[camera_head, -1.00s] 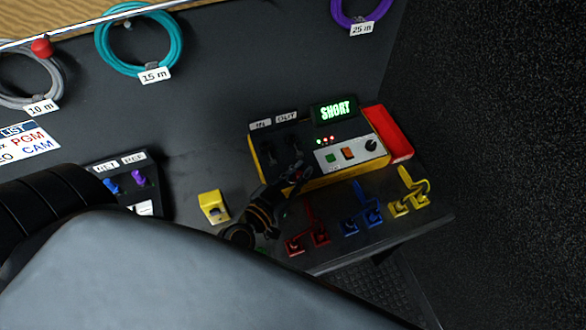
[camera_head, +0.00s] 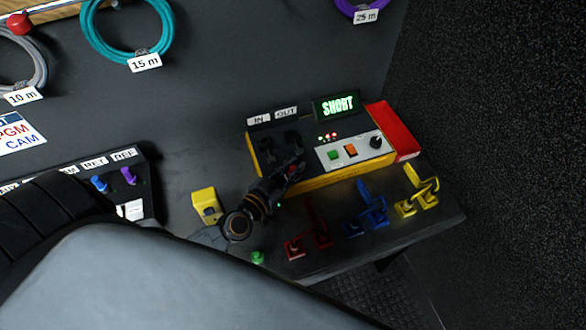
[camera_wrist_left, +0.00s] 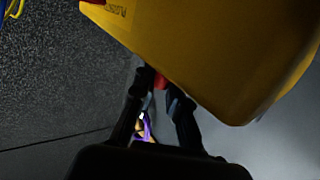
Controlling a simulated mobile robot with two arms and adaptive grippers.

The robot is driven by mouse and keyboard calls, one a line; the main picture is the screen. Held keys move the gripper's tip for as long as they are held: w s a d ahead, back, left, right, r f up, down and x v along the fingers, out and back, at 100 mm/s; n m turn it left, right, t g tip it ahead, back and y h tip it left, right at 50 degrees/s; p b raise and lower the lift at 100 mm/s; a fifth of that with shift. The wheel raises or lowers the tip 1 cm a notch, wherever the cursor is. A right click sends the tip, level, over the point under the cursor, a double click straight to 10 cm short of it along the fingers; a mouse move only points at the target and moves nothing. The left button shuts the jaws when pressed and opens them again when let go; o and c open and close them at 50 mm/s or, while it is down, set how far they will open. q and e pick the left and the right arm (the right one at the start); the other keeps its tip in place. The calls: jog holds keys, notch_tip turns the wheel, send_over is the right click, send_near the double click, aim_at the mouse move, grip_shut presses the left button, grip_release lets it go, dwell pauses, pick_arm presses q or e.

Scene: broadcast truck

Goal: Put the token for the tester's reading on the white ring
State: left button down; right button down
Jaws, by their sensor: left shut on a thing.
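The yellow tester (camera_head: 322,181) stands at the bench's back right, and its green-lit display (camera_head: 337,106) reads SHORT. My left gripper (camera_head: 290,174) is in front of the tester's face, at its left part. It is shut on a small red piece (camera_wrist_left: 159,80), seen between the fingertips in the left wrist view. The tester's yellow case (camera_wrist_left: 230,60) fills the top of that view, close to the fingertips. I cannot make out a white ring or the red piece's full shape. My right gripper is not in view.
Red (camera_head: 318,238), blue (camera_head: 372,212) and yellow (camera_head: 424,190) connector pieces stand along the bench front. A yellow block (camera_head: 206,205) is left of my gripper. A red bin (camera_head: 396,130) adjoins the tester's right side. A panel with labelled plugs (camera_head: 145,195) is at left.

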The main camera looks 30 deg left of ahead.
pick_arm(q)
jog(key=shift+f, duration=0.15)
jog(key=c, duration=1.4)
grip_release()
jog(key=shift+o, duration=0.2)
jog(key=shift+r, duration=0.25)
jog(key=v, duration=1.2)
jog(key=shift+p, duration=0.45)
jog(key=shift+f, duration=0.1)
